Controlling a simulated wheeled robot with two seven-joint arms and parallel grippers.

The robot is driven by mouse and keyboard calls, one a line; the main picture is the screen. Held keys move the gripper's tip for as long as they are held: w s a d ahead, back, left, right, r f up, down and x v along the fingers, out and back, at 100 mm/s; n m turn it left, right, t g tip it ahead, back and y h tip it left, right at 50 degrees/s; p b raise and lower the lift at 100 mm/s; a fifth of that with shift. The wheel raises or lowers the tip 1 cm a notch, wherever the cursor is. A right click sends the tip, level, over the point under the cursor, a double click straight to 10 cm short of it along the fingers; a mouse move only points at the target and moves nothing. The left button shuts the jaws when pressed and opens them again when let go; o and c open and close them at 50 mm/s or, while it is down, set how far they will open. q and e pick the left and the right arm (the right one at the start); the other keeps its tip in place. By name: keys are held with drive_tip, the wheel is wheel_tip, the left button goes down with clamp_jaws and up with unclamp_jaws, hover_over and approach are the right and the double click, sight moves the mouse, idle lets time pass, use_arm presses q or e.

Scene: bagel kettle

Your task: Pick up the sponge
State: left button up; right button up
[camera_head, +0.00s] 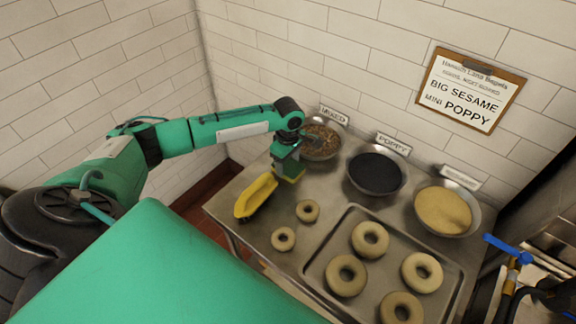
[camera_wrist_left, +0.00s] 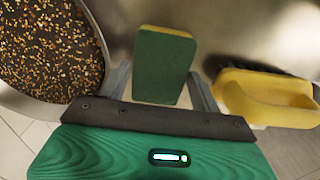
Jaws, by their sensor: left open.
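The sponge (camera_wrist_left: 163,65), a block with a green face and a yellow edge, shows in the left wrist view. In the head view only a small yellow-green part of it (camera_head: 291,178) shows below my left gripper (camera_head: 287,168). In the wrist view the open fingers of my left gripper (camera_wrist_left: 160,74) stand on either side of the sponge's near end, with gaps visible. Whether the fingertips are down at the sponge's height is hard to tell. My right gripper is not in view.
A bowl of mixed seeds (camera_head: 321,142) is close on the other side. Bowls of poppy (camera_head: 376,173) and sesame (camera_head: 443,209), two small bagels and a tray (camera_head: 325,240) of larger bagels stand further right.

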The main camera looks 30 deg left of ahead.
sight(288, 165)
use_arm(q)
drive_tip(key=shift+f, duration=0.5)
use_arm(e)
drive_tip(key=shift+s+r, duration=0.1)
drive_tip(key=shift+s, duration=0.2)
use_arm(q)
drive_tip(key=shift+c, duration=0.3)
drive_tip(key=c, duration=0.6)
drive_tip(key=shift+o, duration=0.2)
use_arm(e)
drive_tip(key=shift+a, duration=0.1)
use_arm(q)
drive_tip(key=shift+r, duration=0.1)
